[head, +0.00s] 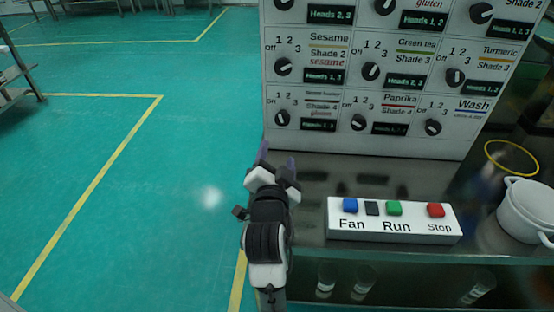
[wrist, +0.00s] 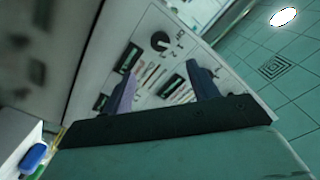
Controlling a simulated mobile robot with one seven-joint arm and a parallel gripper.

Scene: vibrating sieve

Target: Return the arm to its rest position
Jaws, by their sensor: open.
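My gripper (head: 276,165) is at the left edge of the steel counter in the head view, below and in front of the lower left of the knob panel (head: 385,140). In the wrist view, the two purple fingertips of my gripper (wrist: 163,88) are apart with nothing between them. The white panel (wrist: 148,30) with a knob and labels shows behind the fingers, and I see no contact with it. My arm reaches up from the bottom of the head view.
A white button box (head: 390,234) with blue, green and red buttons sits right of my arm on the counter (head: 315,172). A white pot (head: 525,210) and a yellow ring (head: 512,142) are at the far right. Green floor (head: 100,190) with yellow lines lies open to the left.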

